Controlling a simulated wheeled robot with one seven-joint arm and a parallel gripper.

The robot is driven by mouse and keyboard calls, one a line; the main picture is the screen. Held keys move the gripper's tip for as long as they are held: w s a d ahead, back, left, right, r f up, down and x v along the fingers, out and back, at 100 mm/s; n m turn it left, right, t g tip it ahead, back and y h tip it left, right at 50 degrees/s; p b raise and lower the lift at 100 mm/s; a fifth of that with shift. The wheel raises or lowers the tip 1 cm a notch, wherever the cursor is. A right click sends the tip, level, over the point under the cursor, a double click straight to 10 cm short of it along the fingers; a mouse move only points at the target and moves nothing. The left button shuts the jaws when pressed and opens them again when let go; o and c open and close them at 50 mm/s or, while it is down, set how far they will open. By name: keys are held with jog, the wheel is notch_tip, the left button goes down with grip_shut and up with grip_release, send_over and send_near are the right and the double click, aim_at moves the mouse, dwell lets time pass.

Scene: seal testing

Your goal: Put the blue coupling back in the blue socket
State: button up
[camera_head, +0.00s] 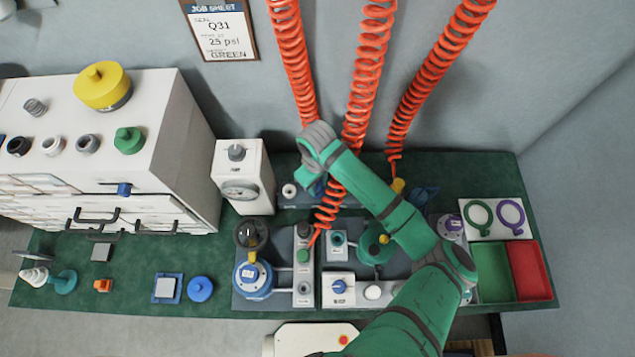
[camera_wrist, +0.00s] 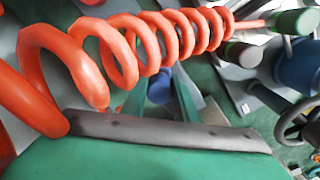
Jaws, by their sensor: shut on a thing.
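My gripper (camera_head: 317,183) hangs over the back middle of the bench, mostly hidden under my wrist in the head view. In the wrist view its two green fingers (camera_wrist: 160,97) are closed on a small blue piece, which looks like the blue coupling (camera_wrist: 160,84). A bit of blue also shows below my wrist in the head view (camera_head: 319,190). A grey rail at the back carries a white ring (camera_head: 288,190), just left of my gripper. I cannot tell whether this ring is the blue socket, or whether the coupling touches anything.
Coiled red hoses (camera_head: 367,75) hang from above; one crosses close in front of my gripper in the wrist view (camera_wrist: 150,45). A green coupling (camera_head: 303,256) and a yellow one (camera_head: 398,185) stand nearby. A white box with a knob (camera_head: 258,165) stands left.

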jog(key=shift+f, duration=0.55)
jog(key=o, duration=1.2)
notch_tip(320, 180, up, 11)
jog(key=shift+f, duration=0.1)
